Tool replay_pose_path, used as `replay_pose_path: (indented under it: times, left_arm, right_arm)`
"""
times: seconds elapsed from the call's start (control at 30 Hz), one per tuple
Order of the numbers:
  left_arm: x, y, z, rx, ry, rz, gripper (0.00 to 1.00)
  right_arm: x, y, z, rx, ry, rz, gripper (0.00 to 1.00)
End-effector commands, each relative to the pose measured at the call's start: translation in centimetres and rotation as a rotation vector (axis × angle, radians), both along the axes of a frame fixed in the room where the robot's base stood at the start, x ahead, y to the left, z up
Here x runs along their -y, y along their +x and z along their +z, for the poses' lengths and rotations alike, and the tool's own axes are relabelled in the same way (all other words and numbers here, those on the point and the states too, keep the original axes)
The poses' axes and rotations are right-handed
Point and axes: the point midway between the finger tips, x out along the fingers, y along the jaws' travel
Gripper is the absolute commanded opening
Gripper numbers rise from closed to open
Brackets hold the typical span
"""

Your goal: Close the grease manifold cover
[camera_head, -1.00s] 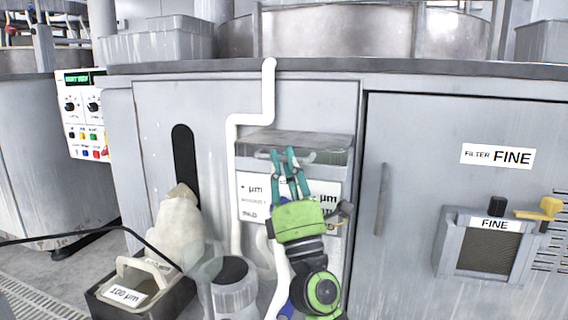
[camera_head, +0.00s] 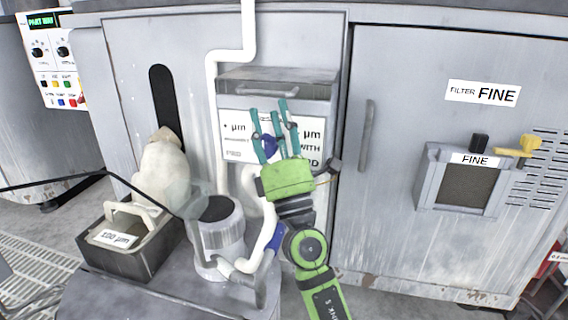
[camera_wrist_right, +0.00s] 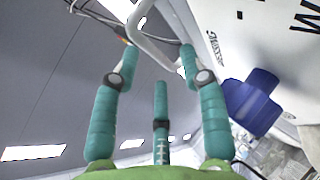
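A grey hood-like cover (camera_head: 235,88) with a bar handle (camera_head: 268,93) sits on the machine's front, above a white label panel (camera_head: 235,148). I take it for the grease manifold cover; how far it is open is hard to tell. My right gripper (camera_head: 274,107) is in front of the label panel, fingertips just below the handle in the picture. Its teal fingers are spread, with nothing visibly held. In the right wrist view (camera_wrist_right: 160,40), a pale bar (camera_wrist_right: 146,38) passes near the fingertips; contact is unclear. A blue knob (camera_head: 269,145) shows between the fingers. My left gripper is not in view.
A white pipe (camera_head: 212,90) runs down at left. A grey canister (camera_head: 219,240) and a "100 µm" bin (camera_head: 140,262) stand lower left. A control panel (camera_head: 57,75) reads "PART WAY". At right are a cabinet door and a "FINE" filter box (camera_head: 430,165).

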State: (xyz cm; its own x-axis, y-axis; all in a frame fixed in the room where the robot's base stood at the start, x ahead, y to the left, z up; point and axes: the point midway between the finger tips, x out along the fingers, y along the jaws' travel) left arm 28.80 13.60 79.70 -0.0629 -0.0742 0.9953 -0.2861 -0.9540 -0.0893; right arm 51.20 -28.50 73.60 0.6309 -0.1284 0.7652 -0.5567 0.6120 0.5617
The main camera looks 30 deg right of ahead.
Motion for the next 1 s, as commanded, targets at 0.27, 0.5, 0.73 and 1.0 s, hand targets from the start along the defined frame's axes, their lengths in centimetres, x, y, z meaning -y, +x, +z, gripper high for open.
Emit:
replay_pose_path:
  times: [0.27,0.5,0.73,1.0]
  left_arm:
    - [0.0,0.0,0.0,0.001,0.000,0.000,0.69]
    - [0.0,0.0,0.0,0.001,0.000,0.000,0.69]
    - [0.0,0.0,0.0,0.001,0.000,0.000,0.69]
    - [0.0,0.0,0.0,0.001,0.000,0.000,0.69]
  right_arm:
    - [-0.6,-2.2,-2.7,-0.001,-0.013,0.004,0.44]
    - [-1.1,-4.7,-5.5,0.002,-0.006,0.005,0.44]
    - [-1.2,-5.6,-6.4,0.007,-0.002,0.005,0.44]
    - [-1.2,-5.6,-6.4,0.007,-0.002,0.004,0.44]
